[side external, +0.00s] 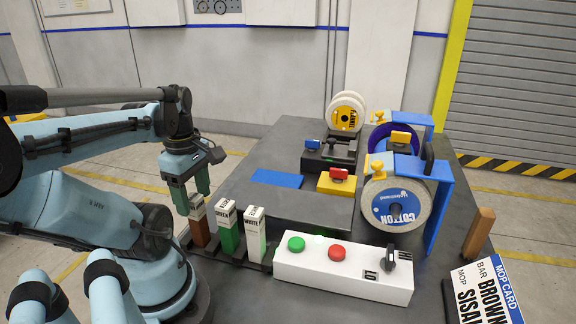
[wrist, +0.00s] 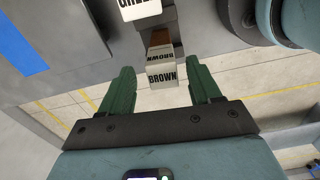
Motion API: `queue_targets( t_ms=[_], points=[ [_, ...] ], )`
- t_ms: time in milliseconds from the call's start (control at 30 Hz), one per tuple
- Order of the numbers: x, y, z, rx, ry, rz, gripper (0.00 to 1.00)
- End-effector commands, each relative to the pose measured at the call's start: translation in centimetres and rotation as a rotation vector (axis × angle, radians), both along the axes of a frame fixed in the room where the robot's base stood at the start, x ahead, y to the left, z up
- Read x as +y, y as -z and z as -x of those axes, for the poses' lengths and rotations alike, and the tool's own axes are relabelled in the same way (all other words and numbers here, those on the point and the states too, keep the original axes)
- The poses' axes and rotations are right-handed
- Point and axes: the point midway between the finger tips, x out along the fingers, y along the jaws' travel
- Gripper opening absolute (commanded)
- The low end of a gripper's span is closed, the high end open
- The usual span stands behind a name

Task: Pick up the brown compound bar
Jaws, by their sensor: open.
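The brown compound bar (side external: 199,224) stands upright at the left end of a dark rack (side external: 232,257), with a white top marked BROWN. In the wrist view, the brown bar (wrist: 161,68) shows its labelled end between and beyond my green fingers. My gripper (side external: 191,201) is open, with its fingers pointing down at the bar's upper end. In the wrist view, my gripper (wrist: 162,88) has a finger on each side of the bar, with gaps visible. I cannot tell how far the fingertips reach down along it.
A green bar (side external: 228,232) and a white bar (side external: 255,235) stand close to the right in the rack. A white button box (side external: 343,268) is beyond them. A cotton wheel (side external: 397,205) and a blue bracket (side external: 440,205) stand farther right. A card (side external: 487,290) reads BROWN and SISAL.

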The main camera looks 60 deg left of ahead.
Motion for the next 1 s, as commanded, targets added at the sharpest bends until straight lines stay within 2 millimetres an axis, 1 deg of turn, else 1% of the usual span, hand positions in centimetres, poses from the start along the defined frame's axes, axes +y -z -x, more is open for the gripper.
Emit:
queue_targets(
  t_ms=[267, 500, 700, 1000],
  points=[
    [-0.1, 1.2, 0.0, 0.0, 0.001, 0.0, 0.63],
    [-0.4, 3.7, 0.1, 0.0, 0.002, 0.0, 0.63],
    [-0.3, 5.1, 0.1, 0.001, 0.001, -0.002, 0.63],
    [-0.4, 5.6, 0.1, 0.002, 0.001, -0.002, 0.63]
  ],
)
